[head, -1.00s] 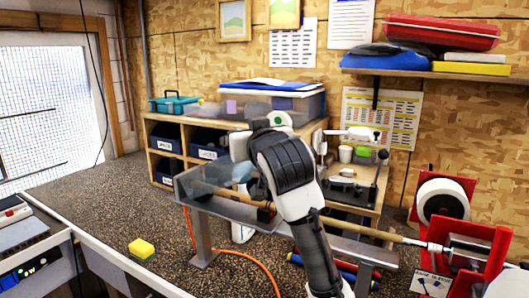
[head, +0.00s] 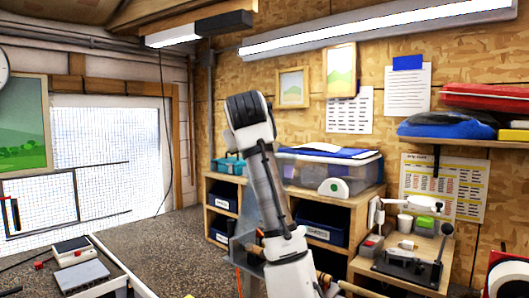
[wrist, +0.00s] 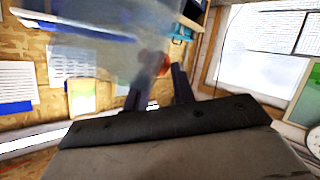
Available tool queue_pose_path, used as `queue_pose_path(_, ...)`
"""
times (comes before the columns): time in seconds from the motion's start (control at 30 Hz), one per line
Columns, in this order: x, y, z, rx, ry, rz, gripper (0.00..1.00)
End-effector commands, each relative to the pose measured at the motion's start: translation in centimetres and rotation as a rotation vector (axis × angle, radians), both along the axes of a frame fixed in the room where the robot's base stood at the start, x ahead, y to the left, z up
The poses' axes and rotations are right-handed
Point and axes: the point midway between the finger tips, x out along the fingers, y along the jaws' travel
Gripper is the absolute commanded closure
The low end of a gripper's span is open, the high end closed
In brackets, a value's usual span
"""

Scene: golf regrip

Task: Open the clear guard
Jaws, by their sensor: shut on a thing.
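The clear guard shows in the wrist view as a large hazy see-through sheet (wrist: 115,50) across the top, close in front of my gripper (wrist: 157,88). The dark fingers are close together around a blurred part at the guard's edge, beside a small orange-red spot. In the head view, part of the guard (head: 243,238) stands steeply tilted, just left of my arm. My arm hides the rest of it and my gripper there. The metal rail under it is mostly below the picture.
A cubby shelf (head: 262,204) with dark bins stands behind, with a clear lidded tub (head: 328,170) on top. A black clamp tool (head: 410,268) is at the right. A long lamp (head: 370,27) hangs overhead. The left of the bench is partly clear.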

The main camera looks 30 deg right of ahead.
Motion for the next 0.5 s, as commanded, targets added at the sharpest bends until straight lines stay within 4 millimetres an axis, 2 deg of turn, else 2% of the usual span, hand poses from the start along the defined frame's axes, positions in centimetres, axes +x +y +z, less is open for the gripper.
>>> queue_pose_path(0.03, 0.7, 0.6, -0.1, 0.003, 0.002, 0.011, 1.0)
queue_pose_path(0.2, 1.6, 1.0, -0.1, 0.005, 0.004, 0.012, 1.0)
queue_pose_path(0.5, 2.0, 1.1, -0.3, 0.008, 0.009, 0.012, 1.0)
